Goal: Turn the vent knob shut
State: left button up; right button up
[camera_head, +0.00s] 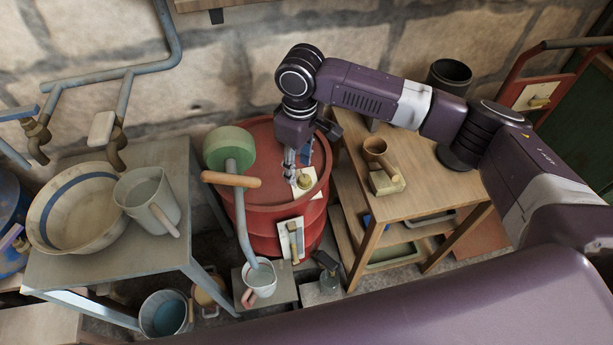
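A red drum (262,215) stands on the floor near the middle. On its top, at the right, a small brass-yellow knob (304,182) sits on a pale plate; it looks like the vent knob. My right gripper (290,170) points down over the drum top, just left of and behind this knob. I cannot tell whether it touches the knob or how far its fingers are apart. A second brass-coloured part (294,252) sits on a pale plate on the drum's side. My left gripper is not in view.
A green pump head (229,146) with a wooden handle (231,180) rises at the drum's left; its pipe runs to a white mug (262,278). A grey table (110,262) with a basin and jug stands left. A wooden shelf table (425,195) stands close right.

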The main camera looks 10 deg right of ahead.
aim_at(305, 179)
jog(key=shift+w+d+r+h, duration=0.15)
jog(key=shift+w+d+r, duration=0.15)
jog(key=shift+d, duration=0.15)
jog(key=shift+w+d+r+h, duration=0.15)
jog(key=shift+w+d+r, duration=0.15)
jog(key=shift+d, duration=0.15)
jog(key=shift+d+f, duration=0.1)
jog(key=shift+f, duration=0.2)
notch_tip(305, 179, down, 7)
grip_shut()
jog(key=shift+p, duration=0.3)
